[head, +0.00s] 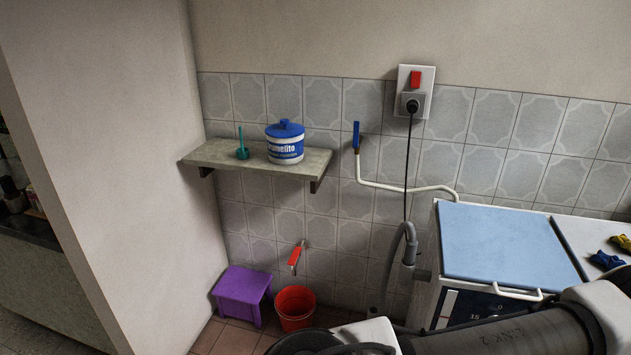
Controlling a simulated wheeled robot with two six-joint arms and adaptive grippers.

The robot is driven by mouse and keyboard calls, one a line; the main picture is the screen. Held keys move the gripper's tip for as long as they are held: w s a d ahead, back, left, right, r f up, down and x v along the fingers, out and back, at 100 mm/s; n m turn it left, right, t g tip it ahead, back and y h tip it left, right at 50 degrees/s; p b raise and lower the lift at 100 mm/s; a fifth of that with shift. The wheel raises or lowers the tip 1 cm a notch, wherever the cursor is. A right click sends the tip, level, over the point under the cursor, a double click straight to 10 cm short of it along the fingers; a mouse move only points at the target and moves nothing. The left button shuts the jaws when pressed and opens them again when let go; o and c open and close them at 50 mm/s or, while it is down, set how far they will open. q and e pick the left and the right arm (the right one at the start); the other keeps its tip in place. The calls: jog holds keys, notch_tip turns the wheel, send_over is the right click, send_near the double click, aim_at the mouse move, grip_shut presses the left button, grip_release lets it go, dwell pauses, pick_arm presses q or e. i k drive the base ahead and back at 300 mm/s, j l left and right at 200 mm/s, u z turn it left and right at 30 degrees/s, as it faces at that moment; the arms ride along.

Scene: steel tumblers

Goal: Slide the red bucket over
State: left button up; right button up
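The red bucket (295,311) stands upright on the tiled floor near the back wall, to the right of a purple stool (241,290). Its open top faces up, and its inside shows as plain red. Links of my own arm cross the lower right and bottom of the head view, close in front of the bucket in the picture. Neither of my grippers shows.
A red-handled tap (295,258) is on the wall above the bucket. A wall shelf (222,157) holds a blue-and-white tub (285,143) and a teal item (242,149). A white washing machine (507,247) with a blue top stands at right, with a grey hose (409,243).

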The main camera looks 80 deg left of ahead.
aim_at(296, 304)
jog(key=u, duration=2.9)
